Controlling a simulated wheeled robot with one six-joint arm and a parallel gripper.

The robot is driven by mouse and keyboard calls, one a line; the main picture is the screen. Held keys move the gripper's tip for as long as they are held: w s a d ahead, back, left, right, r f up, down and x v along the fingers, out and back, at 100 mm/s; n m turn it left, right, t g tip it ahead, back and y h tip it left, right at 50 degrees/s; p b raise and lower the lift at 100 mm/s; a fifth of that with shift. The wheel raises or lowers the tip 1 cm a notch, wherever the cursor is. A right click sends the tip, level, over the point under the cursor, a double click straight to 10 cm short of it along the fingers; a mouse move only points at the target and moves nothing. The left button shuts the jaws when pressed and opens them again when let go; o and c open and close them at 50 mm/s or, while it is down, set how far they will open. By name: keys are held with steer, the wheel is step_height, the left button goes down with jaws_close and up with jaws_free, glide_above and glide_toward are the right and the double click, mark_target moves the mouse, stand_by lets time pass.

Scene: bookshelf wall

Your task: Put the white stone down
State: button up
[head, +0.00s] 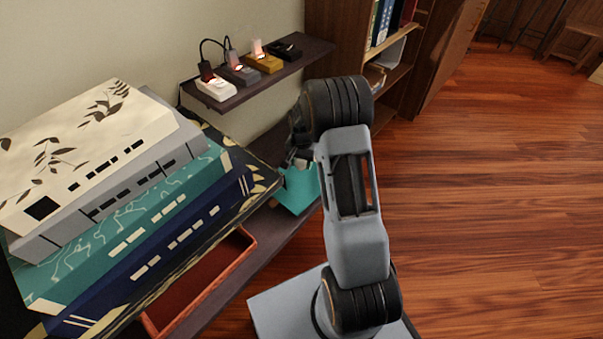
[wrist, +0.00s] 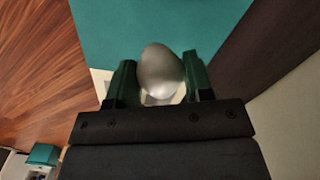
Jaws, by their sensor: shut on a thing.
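The white stone (wrist: 160,73) is smooth, egg-shaped and greyish white. In the wrist view it sits between the two green fingers of my gripper (wrist: 160,80), which is shut on it. A flat teal surface (wrist: 150,25) lies beyond the stone; I cannot tell how large the gap is. In the head view my gripper (head: 300,158) is by the lower shelf, above a teal item (head: 297,192). The stone cannot be made out there, as my wrist and fingers cover that spot.
A stack of large books (head: 130,240) stands at the left. A small wall shelf (head: 225,103) above holds several little devices, some lit. A bookcase stands behind; wooden floor (head: 480,200) is clear at the right.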

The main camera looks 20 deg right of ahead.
mark_target(302, 175)
steer(key=shift+f+b, duration=0.9)
steer(key=shift+f, duration=1.45)
steer(key=shift+f, duration=0.15)
steer(key=o, duration=1.1)
step_height(302, 175, up, 12)
steer(key=p, duration=0.4)
